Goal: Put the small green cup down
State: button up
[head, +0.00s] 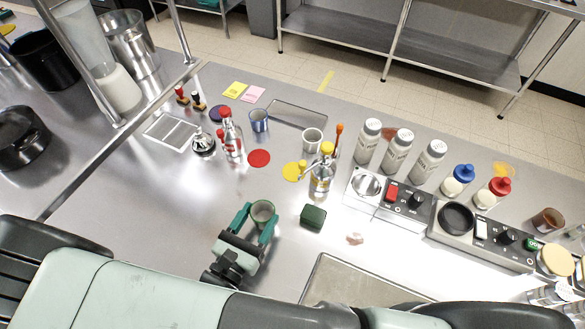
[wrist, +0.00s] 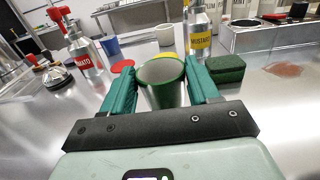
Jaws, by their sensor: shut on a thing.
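The gripper hides the cup's lower part and base. I cannot tell whether the base touches the steel counter (head: 180,225) or is a little above it.
A dark green sponge block (head: 313,217) lies just right of the cup. Behind are a red disc (head: 259,158), a yellow disc (head: 292,171), a mustard bottle (head: 322,175), a tomato bottle (head: 231,137), a blue cup (head: 259,121) and a white cup (head: 312,140). The counter left of my gripper is clear.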

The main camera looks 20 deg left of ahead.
jog(key=w, duration=1.2)
jog(key=shift+w, duration=0.3)
jog(key=w, duration=0.3)
jog(key=shift+w, duration=0.4)
jog(key=shift+w+f, duration=0.15)
jog(key=shift+f, duration=0.55)
jog(key=shift+f, duration=0.2)
jog(key=o, duration=0.8)
